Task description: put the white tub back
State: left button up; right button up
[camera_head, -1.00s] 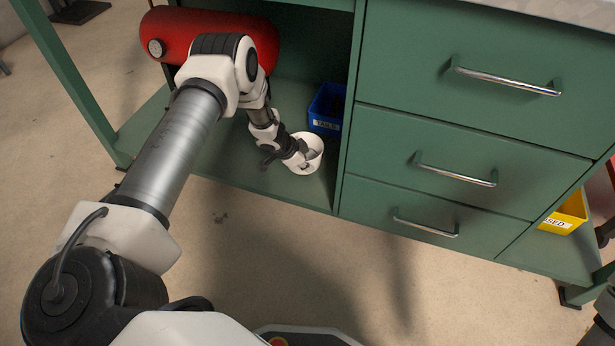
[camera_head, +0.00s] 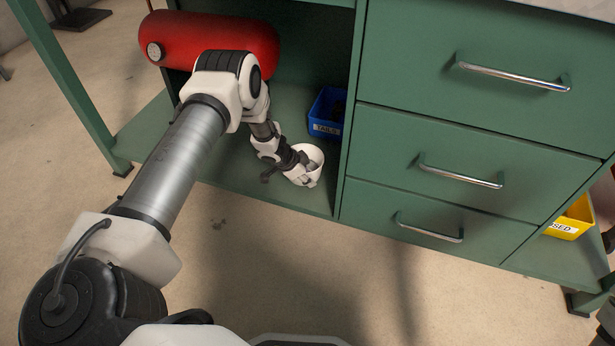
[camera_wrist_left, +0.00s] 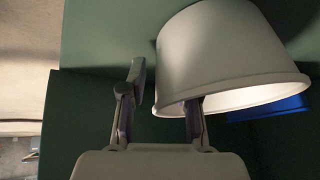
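The white tub (camera_head: 301,181) stands near the front edge of the green shelf (camera_head: 232,172), beside the cabinet's drawer side. It also shows large in the left wrist view (camera_wrist_left: 220,55), with its rim towards the camera. My left gripper (camera_head: 300,165) reaches down to the tub from the left. In the left wrist view my left gripper (camera_wrist_left: 165,95) has its fingers apart. One finger is outside the tub, with a small gap to the wall; the other overlaps the rim, and its tip is hidden. Whether it touches is unclear.
A blue bin (camera_head: 325,115) stands behind the tub against the drawer side. A red cylindrical tank (camera_head: 215,38) lies at the back left. Drawers with metal handles (camera_head: 460,178) are on the right, with a yellow bin (camera_head: 572,218) beyond. The shelf left of the tub is clear.

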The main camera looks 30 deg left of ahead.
pick_arm(q)
jog(key=p+v, duration=0.6)
jog(key=v, duration=0.6)
jog(key=s+d+f+n+g+h, duration=0.1)
jog(key=s+d+f+n, duration=0.1)
jog(key=s+d, duration=0.55)
jog(key=s+d+f+n+g, duration=0.1)
jog(key=s+d+f+n, duration=0.15)
jog(key=s+d, duration=0.45)
jog(key=s+r+n+g+y, duration=0.1)
jog(key=s+n+y, duration=0.1)
jog(key=s, duration=0.6)
jog(key=s+d+r+n+g+y, duration=0.1)
jog(key=s+n+g+y, duration=0.1)
jog(key=s, duration=0.7)
jog(key=shift+s+r+n, duration=0.2)
jog(key=shift+r+n, duration=0.05)
jog(key=shift+n, duration=0.1)
notch_tip(320, 180, up, 37)
jog(key=p, duration=3.7)
jog(key=shift+r, duration=0.15)
